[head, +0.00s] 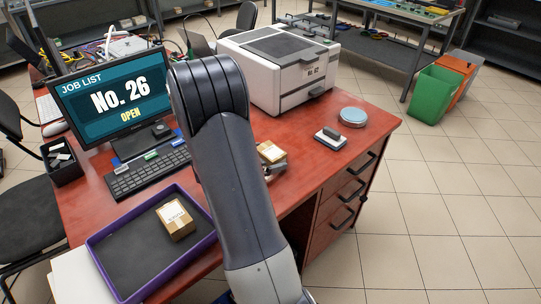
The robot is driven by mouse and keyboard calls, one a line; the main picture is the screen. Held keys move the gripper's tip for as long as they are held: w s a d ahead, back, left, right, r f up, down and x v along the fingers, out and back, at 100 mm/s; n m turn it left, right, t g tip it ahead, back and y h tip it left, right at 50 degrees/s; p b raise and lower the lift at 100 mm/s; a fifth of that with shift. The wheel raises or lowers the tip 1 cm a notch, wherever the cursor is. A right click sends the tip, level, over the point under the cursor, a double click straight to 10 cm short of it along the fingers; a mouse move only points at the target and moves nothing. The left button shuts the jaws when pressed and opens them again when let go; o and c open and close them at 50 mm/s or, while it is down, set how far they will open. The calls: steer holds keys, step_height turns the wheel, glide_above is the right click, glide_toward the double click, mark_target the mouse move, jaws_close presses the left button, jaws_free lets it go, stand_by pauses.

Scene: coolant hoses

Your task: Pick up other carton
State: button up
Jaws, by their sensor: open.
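Two small brown cartons with white labels show in the head view. One carton (175,218) sits in the purple-rimmed tray (96,240) on the desk. The other carton (270,152) is on the desk farther back, just right of my arm and partly hidden by it. My gripper (274,171) is mostly hidden behind my arm; a dark part of it shows at the near side of this other carton. It is open. I cannot tell whether the fingers are around the carton or touching it.
The red desk (375,124) also holds a monitor (115,98) reading "No. 26 OPEN", a keyboard (148,172), a white printer (278,68), a stamp on a pad (330,138) and a round blue-topped tin (352,117). The desk's right front corner is clear.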

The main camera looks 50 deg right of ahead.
steer(key=c, duration=1)
